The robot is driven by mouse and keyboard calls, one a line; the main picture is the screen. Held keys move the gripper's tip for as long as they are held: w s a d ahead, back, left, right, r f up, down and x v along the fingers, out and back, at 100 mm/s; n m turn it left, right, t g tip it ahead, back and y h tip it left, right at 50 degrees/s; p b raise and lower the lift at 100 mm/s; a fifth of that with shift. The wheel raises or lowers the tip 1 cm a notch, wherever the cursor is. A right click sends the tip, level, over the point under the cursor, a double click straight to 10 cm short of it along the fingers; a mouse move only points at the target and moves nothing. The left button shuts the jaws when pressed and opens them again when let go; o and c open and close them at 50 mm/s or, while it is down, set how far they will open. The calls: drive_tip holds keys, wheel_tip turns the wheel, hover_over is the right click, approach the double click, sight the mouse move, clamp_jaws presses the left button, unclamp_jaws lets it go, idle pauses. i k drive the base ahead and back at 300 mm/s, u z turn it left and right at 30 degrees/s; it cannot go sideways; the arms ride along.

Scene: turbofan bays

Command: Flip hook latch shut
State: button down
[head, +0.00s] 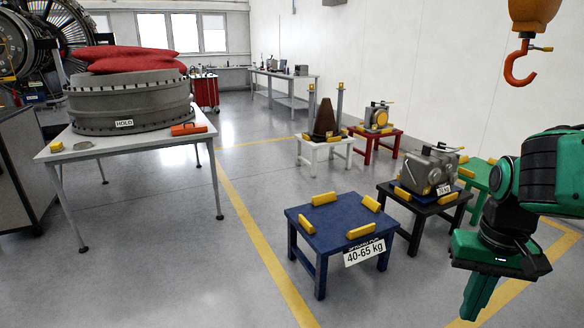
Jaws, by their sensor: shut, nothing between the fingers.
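An orange crane hook (517,72) hangs at the upper right below an orange block (533,12).
A blue stand (335,222) marked 40-65 kg is empty except for yellow corner blocks. A black stand (413,206) holds a grey machine unit (428,172). White, red and green stands are behind. A table (75,148) with a large ring (130,100) stands left. Open floor lies between.

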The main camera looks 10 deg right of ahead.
sight(543, 49)
drive_tip(key=i, duration=1.35)
drive_tip(key=z, duration=3.5)
drive_tip(key=i, duration=1.45)
drive_tip(key=u, duration=0.25)
